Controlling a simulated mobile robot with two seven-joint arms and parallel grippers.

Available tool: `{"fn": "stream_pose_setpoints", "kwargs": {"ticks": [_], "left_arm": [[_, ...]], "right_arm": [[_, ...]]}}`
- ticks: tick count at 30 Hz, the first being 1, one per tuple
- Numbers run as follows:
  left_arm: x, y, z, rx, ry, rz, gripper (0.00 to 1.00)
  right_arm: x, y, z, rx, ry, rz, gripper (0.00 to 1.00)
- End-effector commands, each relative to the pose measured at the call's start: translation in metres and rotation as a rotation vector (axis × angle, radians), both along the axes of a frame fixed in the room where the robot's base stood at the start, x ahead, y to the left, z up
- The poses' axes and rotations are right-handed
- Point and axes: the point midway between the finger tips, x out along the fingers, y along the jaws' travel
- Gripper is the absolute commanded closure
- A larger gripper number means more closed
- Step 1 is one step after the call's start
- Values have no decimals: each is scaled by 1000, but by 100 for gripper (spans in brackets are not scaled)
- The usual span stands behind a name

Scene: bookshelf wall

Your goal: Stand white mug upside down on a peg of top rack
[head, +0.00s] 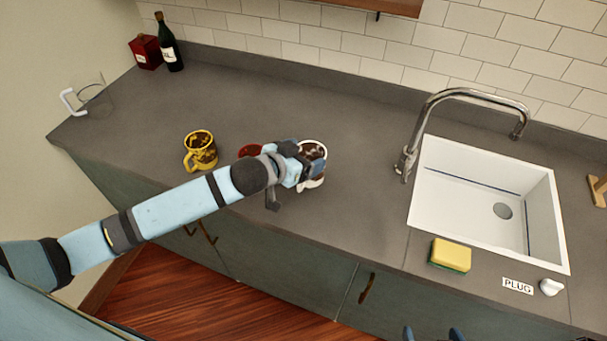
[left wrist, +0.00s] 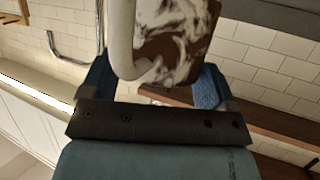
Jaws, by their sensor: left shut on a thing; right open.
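The white mug (head: 321,147) is in my left gripper (head: 306,174) over the middle of the counter. Its rim faces up towards the head camera, and brown stains show inside. The gripper covers part of it, and I cannot tell whether it touches the counter. In the left wrist view, the white mug (left wrist: 180,40) shows close up, brown-stained, between the two blue fingers of my left gripper (left wrist: 152,88). My right gripper (head: 432,333) shows only its two fingertips at the bottom edge, apart and empty.
A yellow mug (head: 200,151) and a red item (head: 250,150), partly hidden by my arm, stand left of the white mug. A sink (head: 470,205), tap (head: 409,155) and sponge (head: 451,255) are to the right. A wooden shelf (head: 385,6) is cut off above.

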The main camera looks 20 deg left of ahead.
Motion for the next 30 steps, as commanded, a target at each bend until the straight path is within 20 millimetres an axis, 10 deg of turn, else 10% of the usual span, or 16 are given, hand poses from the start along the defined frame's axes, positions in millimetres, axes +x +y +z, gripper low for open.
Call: {"fn": "stream_pose_setpoints", "kwargs": {"ticks": [17, 29, 30], "left_arm": [[0, 0, -68, 0, -1, 0, 69], [0, 0, -75, -1, -2, 0, 69], [0, 0, -75, 0, -1, 0, 10]], "right_arm": [[-1, 0, 3, 0, 3, -2, 0], [-1, 0, 1, 0, 2, -3, 0], [-1, 0, 2, 0, 3, -3, 0]]}}
